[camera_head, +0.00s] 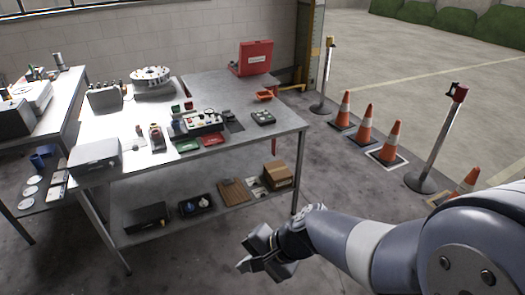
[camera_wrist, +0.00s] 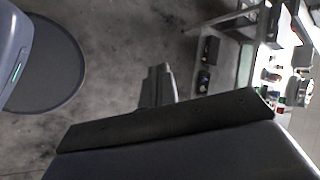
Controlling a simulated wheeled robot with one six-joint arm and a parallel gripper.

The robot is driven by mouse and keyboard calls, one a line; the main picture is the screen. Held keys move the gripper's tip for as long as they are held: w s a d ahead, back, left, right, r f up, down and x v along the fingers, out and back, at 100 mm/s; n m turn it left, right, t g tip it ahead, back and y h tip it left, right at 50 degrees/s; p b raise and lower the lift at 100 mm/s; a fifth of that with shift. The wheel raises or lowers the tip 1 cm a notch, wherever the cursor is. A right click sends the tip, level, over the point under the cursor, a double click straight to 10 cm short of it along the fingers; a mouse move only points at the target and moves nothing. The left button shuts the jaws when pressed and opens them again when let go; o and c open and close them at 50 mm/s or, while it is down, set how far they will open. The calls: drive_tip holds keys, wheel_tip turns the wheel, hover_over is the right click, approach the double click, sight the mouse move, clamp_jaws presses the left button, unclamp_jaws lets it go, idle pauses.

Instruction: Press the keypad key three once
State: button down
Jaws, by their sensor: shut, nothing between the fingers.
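A small dark box with a lighter key face (camera_head: 263,117), which looks like the keypad, lies on the right part of the metal workbench (camera_head: 232,146), near its front edge. Its single keys are too small to read, so key three cannot be told apart. My gripper (camera_head: 258,258) is shut and empty. It hangs in front of the workbench, below the top's height in the picture and well apart from the box. In the wrist view, the shut fingers (camera_wrist: 158,85) point over bare floor, and the box cannot be made out.
A control panel with coloured buttons (camera_head: 203,122) sits left of the box; an orange tray (camera_head: 264,96) and a red case (camera_head: 252,57) lie behind it. The lower shelf (camera_head: 160,230) holds boxes. Cones (camera_head: 365,127) and posts stand at the right. Floor before the bench is clear.

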drive_tip(key=w+a+f+m+y+b, duration=0.1)
drive_tip(key=w+a+f+m, duration=0.3)
drive_tip(key=w+a+f, duration=0.3)
wheel_tip(320, 180, down, 2)
drive_tip(key=shift+w+a+f+m, duration=0.15)
drive_tip(key=shift+w+a+m, duration=0.15)
drive_tip(key=shift+w, duration=0.7)
drive_tip(key=shift+d, duration=0.1)
